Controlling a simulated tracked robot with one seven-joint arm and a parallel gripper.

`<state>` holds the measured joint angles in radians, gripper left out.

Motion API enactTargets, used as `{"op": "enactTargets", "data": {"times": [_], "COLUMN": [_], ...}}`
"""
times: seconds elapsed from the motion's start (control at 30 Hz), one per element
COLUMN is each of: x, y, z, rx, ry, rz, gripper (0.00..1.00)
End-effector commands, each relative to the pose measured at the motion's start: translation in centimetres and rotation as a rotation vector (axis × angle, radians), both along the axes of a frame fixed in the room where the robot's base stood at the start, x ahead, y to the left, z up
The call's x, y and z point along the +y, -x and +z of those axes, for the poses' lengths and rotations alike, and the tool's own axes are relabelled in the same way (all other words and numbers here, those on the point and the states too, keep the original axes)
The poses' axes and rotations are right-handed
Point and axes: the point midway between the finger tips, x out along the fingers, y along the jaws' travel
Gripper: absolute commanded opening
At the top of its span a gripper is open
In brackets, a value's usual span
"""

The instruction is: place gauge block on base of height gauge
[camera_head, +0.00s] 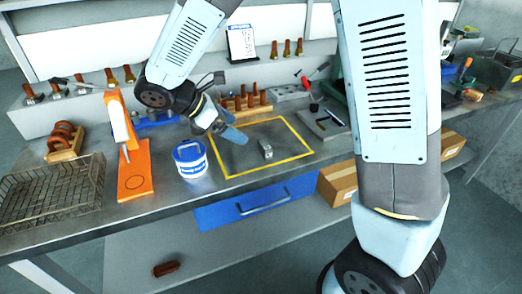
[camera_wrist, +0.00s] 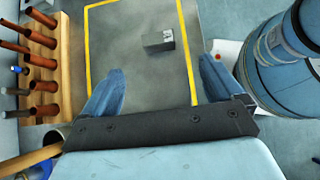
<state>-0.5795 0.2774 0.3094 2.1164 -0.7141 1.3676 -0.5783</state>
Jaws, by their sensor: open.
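The gauge block (camera_head: 265,149) is a small grey metal block lying on the bench inside a yellow outlined square. It also shows in the wrist view (camera_wrist: 158,40), ahead of my fingertips and between their lines. The height gauge (camera_head: 130,150) is orange, with an upright column and a flat base (camera_head: 135,182) marked with a circle, standing left of the square. My gripper (camera_head: 230,128) is open and empty above the square's back left part, apart from the block. In the wrist view its two blue fingers (camera_wrist: 160,84) are spread wide.
A blue and white tub (camera_head: 190,159) stands between the height gauge and the square. A wire basket (camera_head: 52,193) is at the far left. A wooden rack of brown-handled pieces (camera_head: 245,104) stands behind the square. The square is otherwise clear.

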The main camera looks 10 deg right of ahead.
Motion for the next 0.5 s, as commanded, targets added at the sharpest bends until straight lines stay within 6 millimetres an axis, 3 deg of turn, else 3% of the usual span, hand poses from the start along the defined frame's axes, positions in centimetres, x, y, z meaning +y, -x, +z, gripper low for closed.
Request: {"op": "enactTargets", "data": {"times": [0.5], "x": [-5.2], "y": [-1.5], "z": [-5.4], "rx": [0.001], "ry": [0.003], "rz": [-0.002], "gripper": [0.94]}}
